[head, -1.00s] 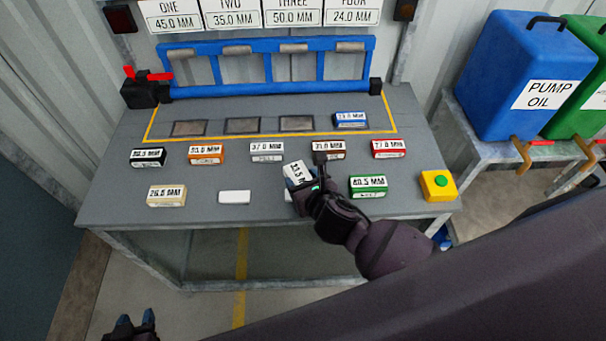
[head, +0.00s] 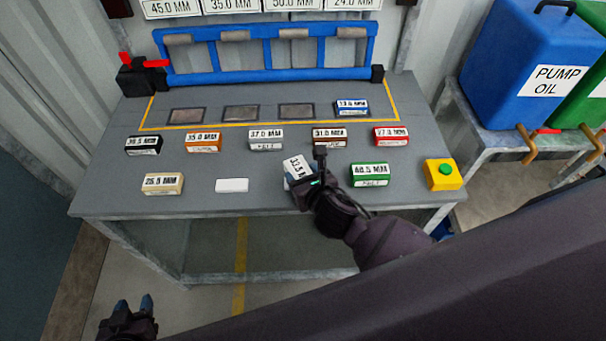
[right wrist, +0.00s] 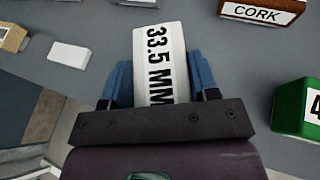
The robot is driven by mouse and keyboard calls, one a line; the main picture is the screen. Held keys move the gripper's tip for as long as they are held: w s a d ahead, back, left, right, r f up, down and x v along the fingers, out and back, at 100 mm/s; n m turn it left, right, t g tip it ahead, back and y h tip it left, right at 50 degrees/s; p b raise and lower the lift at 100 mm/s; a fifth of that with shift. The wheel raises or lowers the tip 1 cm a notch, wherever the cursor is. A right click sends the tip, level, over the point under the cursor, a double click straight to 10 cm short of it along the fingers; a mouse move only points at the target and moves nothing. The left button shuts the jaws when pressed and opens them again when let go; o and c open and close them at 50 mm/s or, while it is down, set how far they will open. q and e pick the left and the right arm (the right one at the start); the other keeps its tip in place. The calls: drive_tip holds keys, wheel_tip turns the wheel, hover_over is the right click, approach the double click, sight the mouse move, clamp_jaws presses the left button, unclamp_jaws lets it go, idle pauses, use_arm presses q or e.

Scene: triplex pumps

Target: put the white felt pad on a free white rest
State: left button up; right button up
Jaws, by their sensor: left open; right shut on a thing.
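A white pad (head: 297,170) marked 33.5 MM is in my right gripper (head: 309,178). The right wrist view shows the pad (right wrist: 158,55) between the two blue fingers (right wrist: 160,80), its label upward. The gripper is low over the bench front, between the bare white rest and the green block; I cannot tell if the pad touches anything below. A flat white rest (head: 232,185) lies empty left of it and also shows in the right wrist view (right wrist: 68,55). My left gripper (head: 134,304) is open and empty, low at the left, away from the bench.
Labelled blocks stand close by: green (head: 370,175), brown (head: 330,137), grey-white 37.0 MM (head: 266,139) and beige (head: 162,184). A yellow box with green button (head: 443,173) is at right. A blue block (head: 351,107) is in the outlined back row beside dark empty plates.

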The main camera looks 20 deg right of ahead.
drive_tip(key=shift+f, duration=0.55)
drive_tip(key=o, duration=1)
drive_tip(key=v, duration=1)
drive_tip(key=shift+s+r, duration=0.2)
drive_tip(key=shift+s, duration=0.15)
drive_tip(key=s+d+f+n, duration=0.2)
drive_tip(key=d+f+n, duration=0.1)
drive_tip(key=n, duration=0.9)
drive_tip(key=s+d+f+n+g+h, duration=0.1)
drive_tip(key=d+n, duration=0.4)
drive_tip(key=n, duration=0.6)
drive_tip(key=s+d+f+n, duration=0.3)
drive_tip(key=d+f+n, duration=0.1)
drive_tip(key=n, duration=0.8)
drive_tip(key=shift+s+f+n+g+h, duration=0.2)
drive_tip(key=shift+f+n+g+h, duration=0.15)
drive_tip(key=shift+f, duration=0.3)
